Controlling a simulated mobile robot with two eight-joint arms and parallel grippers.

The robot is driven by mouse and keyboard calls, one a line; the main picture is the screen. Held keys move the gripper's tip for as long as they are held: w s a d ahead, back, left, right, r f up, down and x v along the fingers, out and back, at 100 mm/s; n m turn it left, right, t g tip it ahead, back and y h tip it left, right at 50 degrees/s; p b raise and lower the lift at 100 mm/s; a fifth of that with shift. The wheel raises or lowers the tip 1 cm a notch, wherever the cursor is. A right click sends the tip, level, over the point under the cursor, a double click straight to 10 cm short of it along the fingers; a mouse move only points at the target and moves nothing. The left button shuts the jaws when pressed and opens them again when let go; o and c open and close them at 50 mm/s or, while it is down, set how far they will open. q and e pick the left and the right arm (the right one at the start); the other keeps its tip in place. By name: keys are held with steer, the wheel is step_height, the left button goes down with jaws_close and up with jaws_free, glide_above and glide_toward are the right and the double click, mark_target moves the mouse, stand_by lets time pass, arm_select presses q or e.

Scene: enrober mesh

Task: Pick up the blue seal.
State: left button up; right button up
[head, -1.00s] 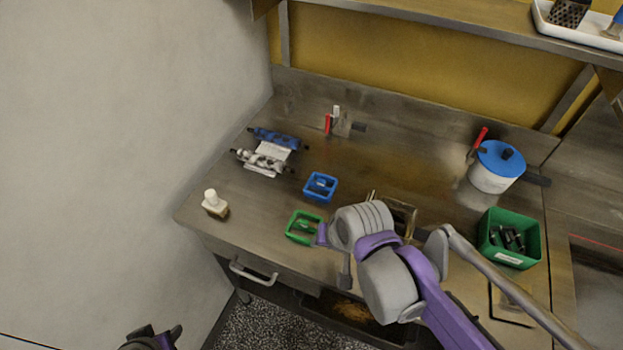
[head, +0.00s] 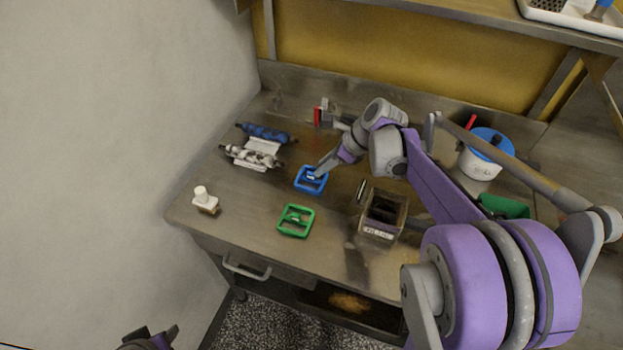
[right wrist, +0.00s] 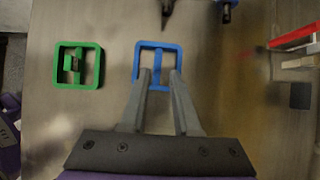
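The blue seal (head: 322,187), a square blue frame with a middle bar, lies flat on the steel worktop. In the right wrist view the blue seal (right wrist: 158,46) is at the upper middle. My right gripper (head: 318,173) is over it; in the right wrist view its two fingers (right wrist: 159,73) are apart, over the near part of the frame, with the bar between them in the picture. Whether they touch it I cannot tell. My left gripper (head: 152,338) shows only partly at the bottom edge, away from the worktop.
A similar green frame (head: 296,221) lies in front of the blue one; it also shows in the right wrist view (right wrist: 78,66). A dark open box (head: 383,214) stands to the right. Rollers (head: 252,156), a small bottle (head: 205,200) and a blue-lidded pot (head: 482,160) stand around.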

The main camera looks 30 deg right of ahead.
mark_target(312, 173)
steer(key=x, duration=0.5)
steer(key=shift+w+a+f, duration=0.15)
steer(key=shift+a+f, duration=0.05)
steer(key=shift+a, duration=0.15)
steer(key=shift+c, duration=0.2)
jaws_close()
